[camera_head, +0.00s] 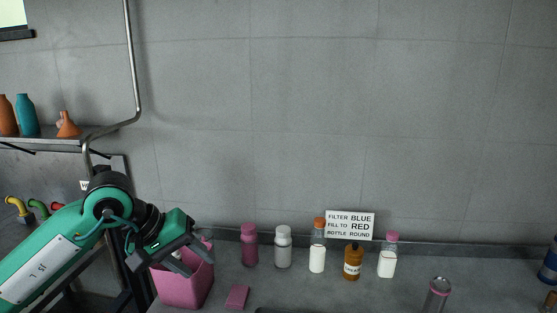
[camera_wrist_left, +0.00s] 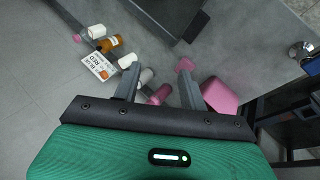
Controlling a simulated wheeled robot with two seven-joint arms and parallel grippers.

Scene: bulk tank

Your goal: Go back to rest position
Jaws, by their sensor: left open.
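My left gripper (camera_head: 174,257) is at the lower left in the head view, in front of and above the pink bin (camera_head: 186,288). In the left wrist view its two fingers (camera_wrist_left: 158,76) are spread apart with nothing held between them. Behind the fingers in that view are a magenta bottle (camera_wrist_left: 159,95) and a pale bottle (camera_wrist_left: 146,77), both beyond the fingertips on the counter. The pink bin (camera_wrist_left: 220,97) shows right of the fingers there. My right gripper is in neither view.
Along the wall stand the magenta bottle (camera_head: 249,246), a grey-white bottle (camera_head: 283,248), an orange-capped bottle (camera_head: 317,258), a brown bottle (camera_head: 352,263) and a pink-capped bottle (camera_head: 387,262). A sign (camera_head: 350,225) stands behind. A pink sponge-like block (camera_head: 236,297) lies near the bin. A shelf (camera_head: 60,143) is at left.

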